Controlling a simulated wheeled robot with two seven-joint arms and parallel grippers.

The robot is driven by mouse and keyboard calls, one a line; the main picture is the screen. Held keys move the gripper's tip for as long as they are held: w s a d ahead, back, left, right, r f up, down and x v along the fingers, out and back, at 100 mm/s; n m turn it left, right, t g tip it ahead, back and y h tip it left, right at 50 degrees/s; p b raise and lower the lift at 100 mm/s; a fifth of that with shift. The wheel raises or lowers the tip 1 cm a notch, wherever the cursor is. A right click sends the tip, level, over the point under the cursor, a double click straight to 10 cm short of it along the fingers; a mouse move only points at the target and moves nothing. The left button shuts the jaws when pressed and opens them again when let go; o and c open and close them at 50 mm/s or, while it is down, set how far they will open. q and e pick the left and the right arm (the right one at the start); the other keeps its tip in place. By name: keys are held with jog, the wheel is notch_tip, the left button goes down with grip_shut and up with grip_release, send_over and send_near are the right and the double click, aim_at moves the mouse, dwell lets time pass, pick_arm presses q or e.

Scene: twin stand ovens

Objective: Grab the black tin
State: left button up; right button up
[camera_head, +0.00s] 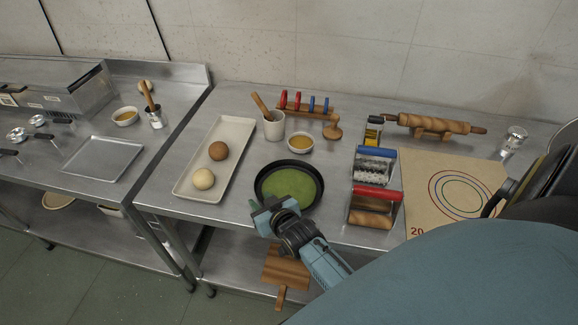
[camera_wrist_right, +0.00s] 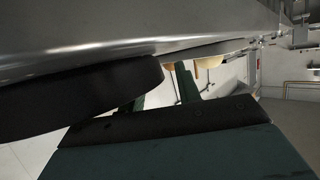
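The black tin (camera_head: 289,164) is round and shallow, with a flat green layer inside. It rests at the front of the right steel table. My right gripper (camera_head: 266,208) is at the tin's near left edge, its arm coming in from the lower right. In the right wrist view the tin's dark wall (camera_wrist_right: 80,96) fills the left side, close to the fingers. The two green fingers (camera_wrist_right: 160,88) stand apart with a gap between them, and the tin's wall partly covers one. Whether they touch the tin is unclear. My left gripper is not seen.
A long tray (camera_head: 216,160) with two balls lies left of the tin. A small bowl (camera_head: 300,143) and a white mortar (camera_head: 274,126) stand behind it.

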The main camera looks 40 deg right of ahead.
grip_shut()
dwell(0.4)
